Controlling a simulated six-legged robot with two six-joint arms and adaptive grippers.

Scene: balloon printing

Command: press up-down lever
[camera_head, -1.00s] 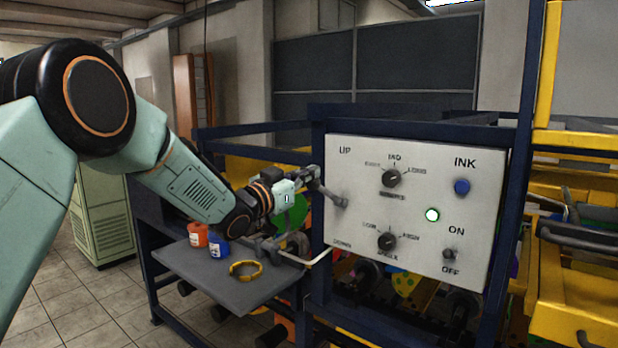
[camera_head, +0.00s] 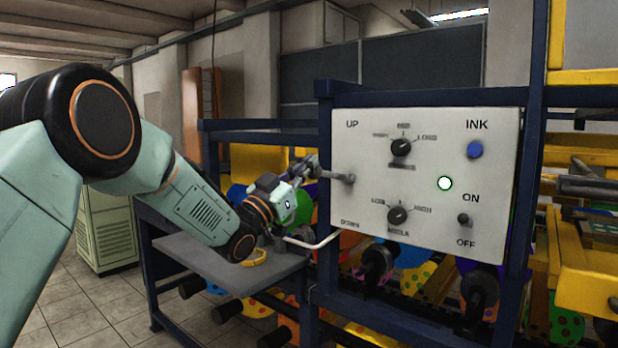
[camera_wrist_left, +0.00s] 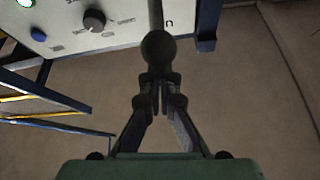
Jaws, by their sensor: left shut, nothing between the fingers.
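The up-down lever (camera_head: 338,176) is a grey rod on the left side of the white panel, between the labels UP and DOWN. Its outer end reaches left toward my left gripper (camera_head: 311,165). In the left wrist view, the lever's dark round knob (camera_wrist_left: 158,46) stands just beyond the tips of my left gripper (camera_wrist_left: 158,78). The fingers are closed together with nothing between them. The tips look at or very near the knob; I cannot tell if they touch. My right gripper is not in view.
The white panel (camera_head: 425,240) also has two dials, a blue ink button (camera_head: 475,149), a lit green-white lamp (camera_head: 445,183) and an on-off switch (camera_head: 464,219). A white bent bar (camera_head: 318,242) sticks out below the lever.

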